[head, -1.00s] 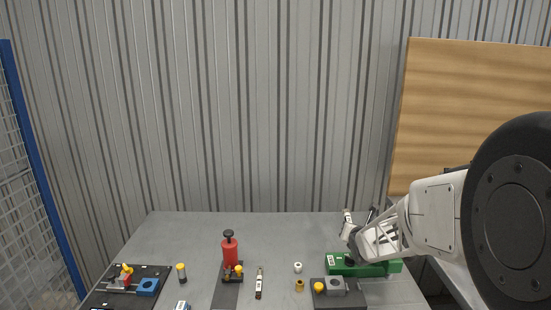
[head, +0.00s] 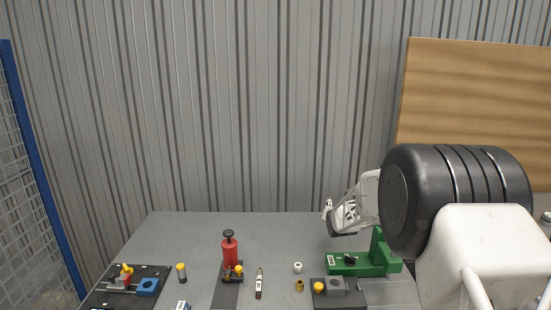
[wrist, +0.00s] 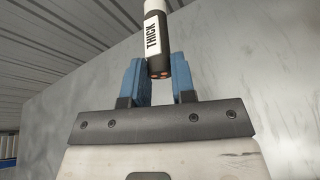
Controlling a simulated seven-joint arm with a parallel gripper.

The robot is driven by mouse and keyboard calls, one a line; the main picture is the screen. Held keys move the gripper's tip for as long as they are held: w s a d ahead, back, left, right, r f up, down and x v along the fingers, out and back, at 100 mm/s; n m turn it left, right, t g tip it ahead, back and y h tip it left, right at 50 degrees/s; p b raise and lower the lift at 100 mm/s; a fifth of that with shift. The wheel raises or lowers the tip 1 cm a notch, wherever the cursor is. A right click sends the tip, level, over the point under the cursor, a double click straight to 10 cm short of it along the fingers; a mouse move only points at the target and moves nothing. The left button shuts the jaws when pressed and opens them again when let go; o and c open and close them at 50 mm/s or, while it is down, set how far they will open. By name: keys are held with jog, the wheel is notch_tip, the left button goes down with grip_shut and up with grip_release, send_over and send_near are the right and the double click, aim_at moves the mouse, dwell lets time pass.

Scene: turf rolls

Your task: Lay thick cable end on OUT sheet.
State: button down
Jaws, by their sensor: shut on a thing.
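The thick cable end (wrist: 154,30), a dark cylinder with a white label reading THICK, is held between the blue fingertips of my gripper (wrist: 157,78) in the wrist view. In the head view my gripper (head: 329,212) is raised above the green fixture, and the cable end is too small there to make out clearly. I cannot pick out an OUT sheet in either view.
A green fixture (head: 365,267) with an upright stands below my arm. A red plunger device (head: 230,252), a white-labelled cylinder (head: 259,283) and a black board (head: 128,279) lie further left. The back of the table is clear.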

jog(key=w+a+f, duration=0.1)
jog(key=w+f, duration=0.1)
jog(key=w, duration=0.1)
jog(key=w+a+f, duration=0.1)
jog(key=w+f, duration=0.1)
jog(key=w, duration=0.2)
jog(key=w+a+f, duration=0.2)
jog(key=w, duration=0.2)
jog(key=shift+a+f, duration=0.1)
dwell(0.4)
jog(key=shift+s+d+r, duration=0.35)
jog(key=shift+s+r, duration=0.2)
jog(key=shift+s, duration=0.05)
jog(key=d+f+v, duration=0.1)
jog(key=d+v, duration=0.3)
jog(key=v, duration=1.2)
jog(key=s+d+f+v, duration=0.1)
jog(key=d+v, duration=0.2)
jog(key=v, duration=1.4)
jog(key=s+a+f, duration=0.1)
jog(key=s+f, duration=0.1)
jog(key=s, duration=0.9)
jog(key=s+a+f, duration=0.1)
jog(key=s+f, duration=0.2)
jog(key=s, duration=0.9)
jog(key=s+a+f+n+y, duration=0.1)
jog(key=s+f, duration=0.2)
jog(key=s, duration=0.8)
jog(key=shift+s+a, duration=0.15)
jog(key=shift+s, duration=0.05)
